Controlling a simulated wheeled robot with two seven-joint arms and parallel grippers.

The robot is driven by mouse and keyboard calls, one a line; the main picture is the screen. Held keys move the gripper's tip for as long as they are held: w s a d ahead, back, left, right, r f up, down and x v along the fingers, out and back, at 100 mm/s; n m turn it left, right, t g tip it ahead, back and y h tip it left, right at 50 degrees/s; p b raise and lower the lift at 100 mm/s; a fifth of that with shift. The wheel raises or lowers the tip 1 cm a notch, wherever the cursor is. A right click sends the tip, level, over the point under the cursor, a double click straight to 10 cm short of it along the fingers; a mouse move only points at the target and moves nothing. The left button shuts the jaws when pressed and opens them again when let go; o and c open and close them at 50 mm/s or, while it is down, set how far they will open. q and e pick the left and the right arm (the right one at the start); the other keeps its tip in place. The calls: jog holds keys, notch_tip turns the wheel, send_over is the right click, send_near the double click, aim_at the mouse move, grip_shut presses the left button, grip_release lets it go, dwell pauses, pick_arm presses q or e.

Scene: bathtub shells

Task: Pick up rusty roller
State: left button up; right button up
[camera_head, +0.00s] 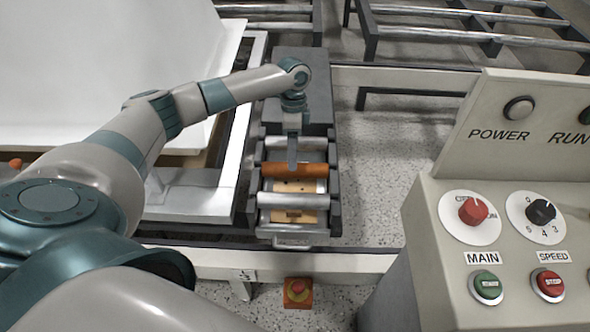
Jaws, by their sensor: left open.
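The rusty roller (312,170) is an orange-brown cylinder lying crosswise in a dark-sided roller frame, below the middle of the camera_head view. My left gripper (292,168) points down at it from above. Its fingers overlap the left half of the roller in the picture and hide a small part of it. The gripper is open; whether the fingers touch the roller cannot be told. My right gripper is not in view.
A grey metal roller (292,199) lies just in front of the rusty one. A white tub shell (90,70) stands at the left. A control panel (500,215) with knobs and buttons fills the right. An orange box with a red button (297,290) is below. Open floor lies right of the frame.

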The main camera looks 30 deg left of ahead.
pick_arm(q)
jog(key=shift+s+d+f, duration=0.15)
jog(key=shift+d+f, duration=0.05)
jog(key=shift+f, duration=0.65)
jog(key=shift+s+d+f, duration=0.1)
jog(key=shift+d+f, duration=0.1)
jog(key=shift+f, duration=0.65)
jog(key=shift+s+d+f, duration=0.15)
jog(key=shift+d+f, duration=0.05)
jog(key=shift+f, duration=0.65)
jog(key=shift+r, duration=0.1)
jog(key=c, duration=1.5)
